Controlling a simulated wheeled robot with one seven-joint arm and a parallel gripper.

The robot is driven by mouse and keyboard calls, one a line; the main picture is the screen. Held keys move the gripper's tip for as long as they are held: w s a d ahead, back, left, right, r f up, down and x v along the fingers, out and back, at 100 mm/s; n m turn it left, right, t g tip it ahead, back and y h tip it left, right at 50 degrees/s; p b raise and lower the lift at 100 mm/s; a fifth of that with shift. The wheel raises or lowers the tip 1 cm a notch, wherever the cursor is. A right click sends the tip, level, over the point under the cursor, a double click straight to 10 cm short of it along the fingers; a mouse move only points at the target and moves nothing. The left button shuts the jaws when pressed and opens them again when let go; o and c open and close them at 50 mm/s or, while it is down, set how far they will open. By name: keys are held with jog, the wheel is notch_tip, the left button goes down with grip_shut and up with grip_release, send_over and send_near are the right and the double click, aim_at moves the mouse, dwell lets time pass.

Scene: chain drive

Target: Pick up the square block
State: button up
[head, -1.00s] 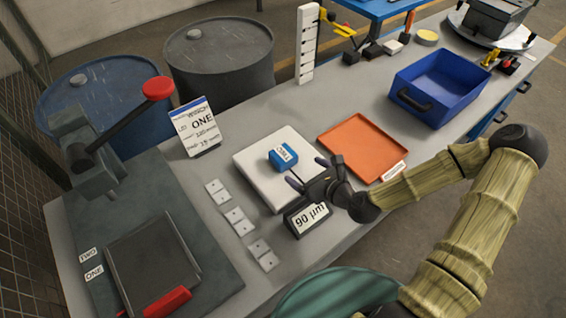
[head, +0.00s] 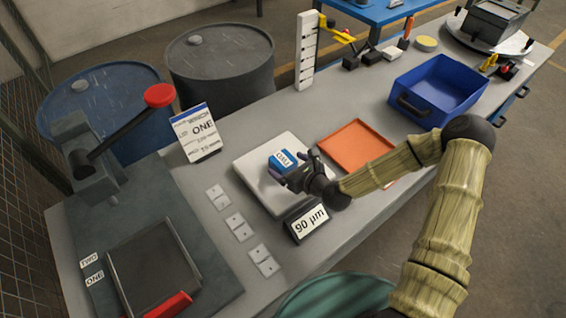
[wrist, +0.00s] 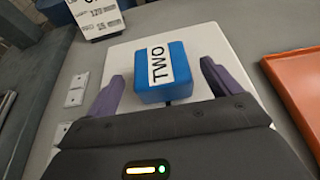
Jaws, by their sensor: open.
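The square block is blue with a white label reading TWO. It sits on a white square plate (head: 250,170). In the head view the block (head: 281,161) is partly hidden by my gripper (head: 290,173). In the wrist view the block (wrist: 166,82) lies ahead of the palm, between the two purple fingers of my gripper (wrist: 162,85). The fingers are spread, with a gap showing on both sides of the block. The gripper is open and not holding it.
An orange tray (head: 352,143) and a blue bin (head: 440,84) lie to the right. Small white plates (head: 235,225) lie left.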

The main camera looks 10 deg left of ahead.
aim_at(285, 161)
jog(key=x, duration=0.1)
jog(key=p+x, duration=0.1)
jog(key=x, duration=0.1)
jog(key=shift+w+a+r, duration=0.25)
jog(key=shift+w+a, duration=0.05)
jog(key=shift+w+a+f, duration=0.2)
jog(key=shift+f, duration=0.05)
jog(key=shift+r, duration=0.1)
jog(key=c, duration=1.4)
notch_tip(285, 161, up, 10)
jog(key=shift+b, duration=0.45)
jog(key=shift+c, duration=0.2)
